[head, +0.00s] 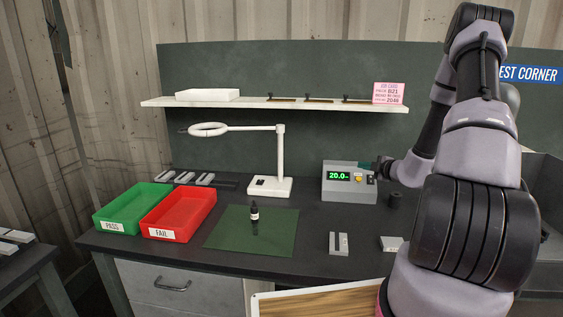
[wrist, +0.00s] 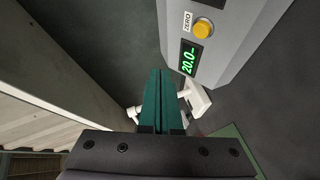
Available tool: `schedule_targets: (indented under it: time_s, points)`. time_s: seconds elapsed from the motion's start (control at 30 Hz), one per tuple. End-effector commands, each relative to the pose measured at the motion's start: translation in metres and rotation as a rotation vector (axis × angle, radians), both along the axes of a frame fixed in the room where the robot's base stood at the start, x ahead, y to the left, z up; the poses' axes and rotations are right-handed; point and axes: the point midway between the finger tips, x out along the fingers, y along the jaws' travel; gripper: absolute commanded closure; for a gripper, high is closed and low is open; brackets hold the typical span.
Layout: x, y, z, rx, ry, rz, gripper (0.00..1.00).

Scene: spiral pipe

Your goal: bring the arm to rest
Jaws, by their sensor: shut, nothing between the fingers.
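My arm rises at the right of the head view and bends down toward the bench. My gripper (head: 367,164) is beside the top right of the grey meter box (head: 349,195), partly hidden by my own wrist. In the wrist view its two teal fingers (wrist: 160,74) are pressed together with nothing between them. The meter box (wrist: 228,50) is to the right of the fingers there, with a lit green "20.0" display and a yellow ZERO button (wrist: 202,29). I cannot tell whether the fingers touch the box.
A green PASS tray (head: 133,222) and a red FAIL tray (head: 158,233) stand at the left. A shelf (head: 270,103) runs above. Grey blocks (head: 338,243) lie at the front right.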

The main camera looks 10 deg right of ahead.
Motion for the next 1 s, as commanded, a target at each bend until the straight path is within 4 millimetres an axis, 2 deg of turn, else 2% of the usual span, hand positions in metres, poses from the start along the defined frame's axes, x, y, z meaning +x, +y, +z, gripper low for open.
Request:
schedule_targets:
  time_s: [0.13,0.23,0.4,0.5,0.6,0.7,0.9,0.93,1.0]
  points:
    - [-0.003,0.048,0.055,-0.227,-0.102,0.226,1.0]
    - [-0.018,0.095,0.101,-0.47,-0.218,0.455,1.0]
    - [-0.067,0.165,0.163,-0.905,-0.454,0.833,1.0]
    - [-0.103,0.195,0.189,-1.16,-0.61,1.039,1.0]
    - [-0.141,0.217,0.21,-1.415,-0.775,1.234,1.0]
    - [-0.18,0.229,0.227,-1.671,-0.95,1.418,1.0]
    - [-0.251,0.231,0.253,-2.18,-1.316,1.756,1.0]
    - [-0.26,0.228,0.257,2.178,1.323,-1.739,1.0]
    - [-0.281,0.222,0.266,2.014,1.241,-1.581,1.0]
